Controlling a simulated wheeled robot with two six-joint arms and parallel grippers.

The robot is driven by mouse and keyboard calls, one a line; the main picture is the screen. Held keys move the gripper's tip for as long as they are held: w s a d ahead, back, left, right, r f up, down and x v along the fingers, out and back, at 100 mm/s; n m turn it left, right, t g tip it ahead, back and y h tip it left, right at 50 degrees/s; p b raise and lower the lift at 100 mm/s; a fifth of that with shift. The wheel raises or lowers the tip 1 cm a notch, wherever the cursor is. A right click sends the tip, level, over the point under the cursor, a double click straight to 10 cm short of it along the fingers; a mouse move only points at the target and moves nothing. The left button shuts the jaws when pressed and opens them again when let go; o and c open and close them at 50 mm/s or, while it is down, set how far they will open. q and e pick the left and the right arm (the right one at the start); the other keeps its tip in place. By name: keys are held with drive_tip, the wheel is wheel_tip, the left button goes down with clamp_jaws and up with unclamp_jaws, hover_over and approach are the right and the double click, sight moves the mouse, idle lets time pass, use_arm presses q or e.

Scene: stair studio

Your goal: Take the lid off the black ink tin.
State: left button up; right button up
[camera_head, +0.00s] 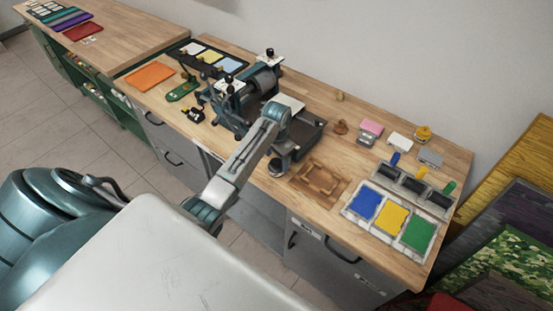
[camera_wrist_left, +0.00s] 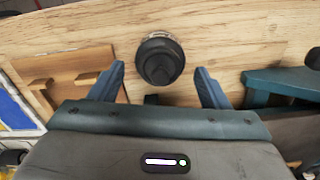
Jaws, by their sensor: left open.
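The black ink tin (camera_wrist_left: 160,58) stands on the wooden bench in the left wrist view. It shows from above as a dark round top with a smaller raised disc, and a thin paler edge at its far side. In the head view the tin (camera_head: 277,168) is near the bench's front edge, just below my left gripper (camera_head: 284,150). My left gripper (camera_wrist_left: 160,72) is open and empty, with one blue finger to each side of the tin in the picture. I cannot tell how far above the tin the fingertips are. My right gripper is not in view.
A wooden frame (camera_head: 320,182) lies right of the tin. A tray of blue, yellow and green ink (camera_head: 427,258) is further right. The dark press (camera_head: 245,97) stands left of my left gripper. Bare bench (camera_wrist_left: 235,42) surrounds the tin's far side.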

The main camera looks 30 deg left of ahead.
use_arm(q)
drive_tip(key=shift+f, duration=0.25)
drive_tip(key=c, duration=1)
drive_tip(key=shift+r, duration=0.1)
drive_tip(key=shift+c, duration=0.2)
